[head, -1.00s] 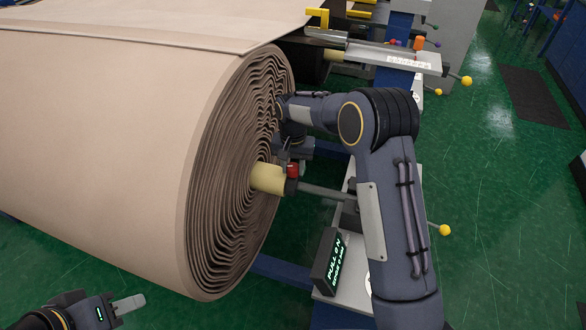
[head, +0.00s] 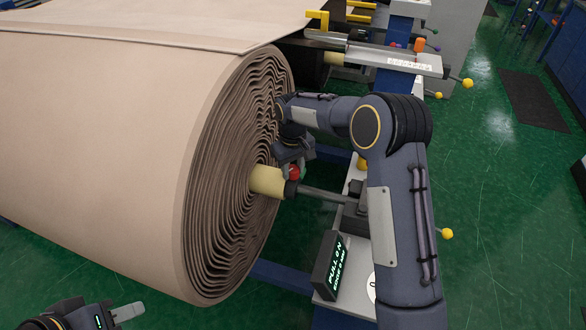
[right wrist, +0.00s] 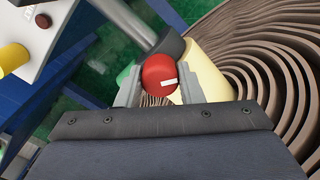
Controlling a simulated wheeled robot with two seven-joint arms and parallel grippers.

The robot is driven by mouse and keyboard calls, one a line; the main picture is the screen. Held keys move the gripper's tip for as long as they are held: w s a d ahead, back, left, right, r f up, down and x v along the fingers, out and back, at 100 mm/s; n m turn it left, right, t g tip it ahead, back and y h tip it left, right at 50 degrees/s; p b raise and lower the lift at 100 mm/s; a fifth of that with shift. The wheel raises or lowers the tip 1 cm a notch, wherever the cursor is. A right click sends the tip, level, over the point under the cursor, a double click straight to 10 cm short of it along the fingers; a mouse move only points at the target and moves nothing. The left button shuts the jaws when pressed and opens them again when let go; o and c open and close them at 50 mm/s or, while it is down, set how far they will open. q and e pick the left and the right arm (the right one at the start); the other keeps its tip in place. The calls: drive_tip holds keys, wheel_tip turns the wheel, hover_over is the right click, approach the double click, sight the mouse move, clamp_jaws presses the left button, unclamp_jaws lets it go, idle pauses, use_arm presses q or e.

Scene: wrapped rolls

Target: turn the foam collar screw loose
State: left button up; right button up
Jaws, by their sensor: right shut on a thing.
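The red screw knob (head: 293,173) sits on the dark collar (head: 290,190) at the end of the pale yellow foam core (head: 267,181). My right gripper (head: 291,167) reaches it from above. In the right wrist view the red knob (right wrist: 157,73), with a white mark on its face, is between the two grey fingers of my right gripper (right wrist: 160,86), which is shut on it. The dark collar (right wrist: 170,46) and yellow core (right wrist: 204,66) lie just beyond. My left gripper (head: 128,312) is at the lower left, away from the collar; its jaw gap is unclear.
The large beige roll (head: 110,150) fills the left. A metal shaft (head: 325,195) runs from the collar to a grey stand. A lettered display box (head: 331,266) stands below it. Another machine end with a yellow knob (head: 467,83) is behind. Green floor is open at right.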

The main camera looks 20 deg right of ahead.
sight(293, 168)
idle(0.3)
drive_tip(key=o, duration=1)
wheel_tip(293, 168, up, 8)
drive_tip(key=shift+f+b, duration=0.15)
drive_tip(key=shift+b, duration=0.35)
